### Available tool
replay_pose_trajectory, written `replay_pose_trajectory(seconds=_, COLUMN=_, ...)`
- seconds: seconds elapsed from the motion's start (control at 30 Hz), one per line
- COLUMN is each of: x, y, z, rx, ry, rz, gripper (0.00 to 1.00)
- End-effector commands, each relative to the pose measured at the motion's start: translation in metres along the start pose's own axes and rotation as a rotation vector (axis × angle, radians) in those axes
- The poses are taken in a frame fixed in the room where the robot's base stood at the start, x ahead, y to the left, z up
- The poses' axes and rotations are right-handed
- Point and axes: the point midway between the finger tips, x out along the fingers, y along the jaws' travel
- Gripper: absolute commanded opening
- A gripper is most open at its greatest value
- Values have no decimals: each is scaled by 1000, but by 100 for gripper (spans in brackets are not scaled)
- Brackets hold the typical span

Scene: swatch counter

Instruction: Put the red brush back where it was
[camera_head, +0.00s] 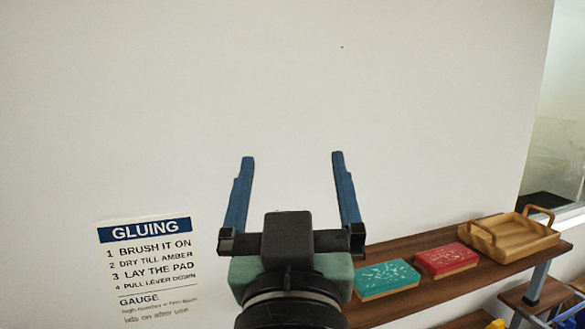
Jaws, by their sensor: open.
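My gripper (293,160) is open and empty, its two blue fingers pointing up in front of the bare wall. I see no red brush in this view. A flat red block (446,260) with white markings on top lies on the brown wooden shelf (408,248), to the right of my gripper. I cannot tell any bristles or handle on it. The lower part of the shelf's left end is hidden behind my arm.
A teal block (386,279) with white markings lies left of the red block. A wooden tray (512,239) with handles stands at the shelf's right end. A gluing sign (148,265) is on the wall at left. A yellow thing (496,324) shows at the bottom edge.

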Motion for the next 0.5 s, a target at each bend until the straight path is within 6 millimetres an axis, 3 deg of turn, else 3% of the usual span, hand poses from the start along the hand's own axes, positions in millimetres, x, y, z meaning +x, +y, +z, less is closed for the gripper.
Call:
replay_pose_trajectory(seconds=0.03, x=-6, y=3, z=-42, rx=17, ry=118, rz=8, gripper=100)
replay_pose_trajectory(seconds=0.1, x=-16, y=6, z=-84, rx=37, ry=245, rz=14, gripper=100)
replay_pose_trajectory(seconds=0.2, x=-30, y=9, z=-122, rx=55, ry=366, rz=18, gripper=100)
replay_pose_trajectory(seconds=0.3, x=-38, y=11, z=-140, rx=64, ry=422, rz=19, gripper=100)
replay_pose_trajectory(seconds=0.5, x=-39, y=11, z=-142, rx=66, ry=431, rz=19, gripper=100)
